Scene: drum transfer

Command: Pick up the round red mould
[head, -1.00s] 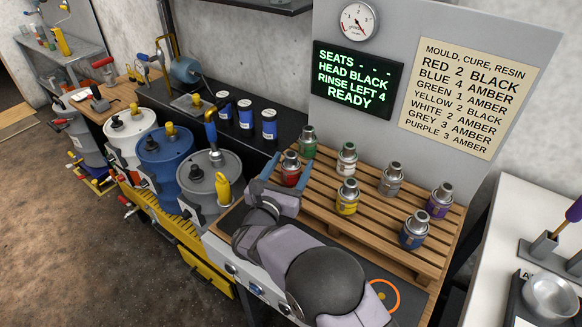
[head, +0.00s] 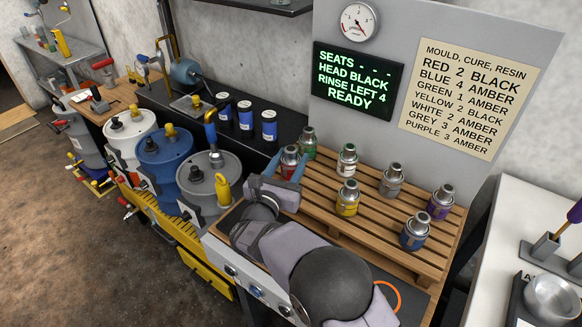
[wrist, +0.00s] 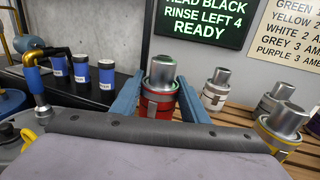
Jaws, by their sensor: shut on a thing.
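The round red mould (head: 289,160) has a silver metal cap and stands at the left end of the wooden slatted pallet. It also shows upright in the wrist view (wrist: 160,104). My gripper (head: 289,169) reaches it from the front, with one blue finger on each side. In the wrist view my gripper (wrist: 158,103) is shut on the red mould. The mould's lower part is hidden behind my gripper's body, so I cannot tell whether its base touches the slats.
A green mould (head: 308,141) stands close behind the red one. White (head: 347,160), yellow (head: 348,198), grey (head: 392,180), purple (head: 440,202) and blue (head: 414,231) moulds share the pallet (head: 380,226). Drums (head: 165,161) stand to the left. Blue-labelled cans (head: 269,126) sit on a black bench.

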